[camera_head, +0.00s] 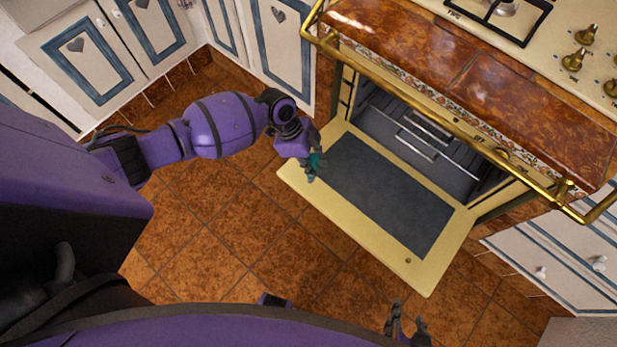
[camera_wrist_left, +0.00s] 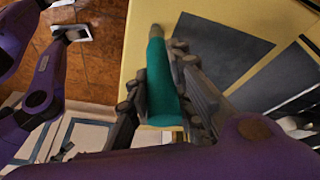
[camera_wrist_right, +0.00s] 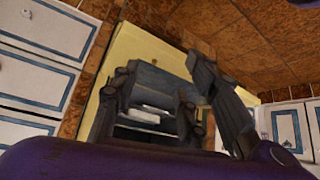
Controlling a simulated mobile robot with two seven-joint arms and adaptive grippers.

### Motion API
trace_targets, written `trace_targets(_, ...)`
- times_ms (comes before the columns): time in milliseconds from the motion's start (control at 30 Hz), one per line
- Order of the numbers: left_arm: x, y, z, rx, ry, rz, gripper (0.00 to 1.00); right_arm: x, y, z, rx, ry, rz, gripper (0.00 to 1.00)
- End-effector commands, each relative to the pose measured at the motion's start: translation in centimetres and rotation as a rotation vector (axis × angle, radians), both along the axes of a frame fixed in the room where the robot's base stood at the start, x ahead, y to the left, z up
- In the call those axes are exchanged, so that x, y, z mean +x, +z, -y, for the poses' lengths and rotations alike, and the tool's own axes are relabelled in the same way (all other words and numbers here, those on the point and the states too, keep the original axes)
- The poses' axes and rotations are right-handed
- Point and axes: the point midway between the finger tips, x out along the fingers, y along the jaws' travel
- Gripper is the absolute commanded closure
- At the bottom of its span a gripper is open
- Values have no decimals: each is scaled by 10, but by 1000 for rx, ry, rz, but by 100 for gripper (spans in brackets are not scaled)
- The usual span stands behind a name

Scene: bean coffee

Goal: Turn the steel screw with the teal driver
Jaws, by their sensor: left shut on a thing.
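The teal driver (camera_head: 318,164) is in my left gripper (camera_head: 311,168), over the left corner of the lowered oven door (camera_head: 300,178). In the left wrist view the teal driver (camera_wrist_left: 160,85) stands between the two fingers of the left gripper (camera_wrist_left: 158,95), which are shut on it. Its narrow end points at the cream door border. I cannot make out a steel screw at that end. A small round dot shows at the door's lower right corner; I cannot tell what it is. My right gripper (camera_head: 406,325) is open and empty, low in the head view.
The oven (camera_head: 430,140) is open, with racks inside. A brass rail (camera_head: 450,120) runs along the stove front. White cabinets with blue trim (camera_head: 90,65) stand at the left and lower right. The tiled floor (camera_head: 230,230) before the door is clear.

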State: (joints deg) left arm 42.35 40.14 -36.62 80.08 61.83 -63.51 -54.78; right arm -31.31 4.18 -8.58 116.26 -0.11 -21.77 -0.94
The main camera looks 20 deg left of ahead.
Motion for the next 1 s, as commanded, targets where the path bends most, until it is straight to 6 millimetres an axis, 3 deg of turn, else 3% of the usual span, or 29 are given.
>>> trace_targets(33,3,10,1,2,70,10,100,6,16,0,1,-2,16,60)
trace_targets(400,2,8,2,31,531,21,100,23,62,1,11,-15,69,60)
trace_targets(567,0,2,1,40,613,17,100,23,65,0,15,-15,68,60)
trace_targets(1000,-3,-7,0,46,612,10,100,18,58,0,14,-15,56,60)
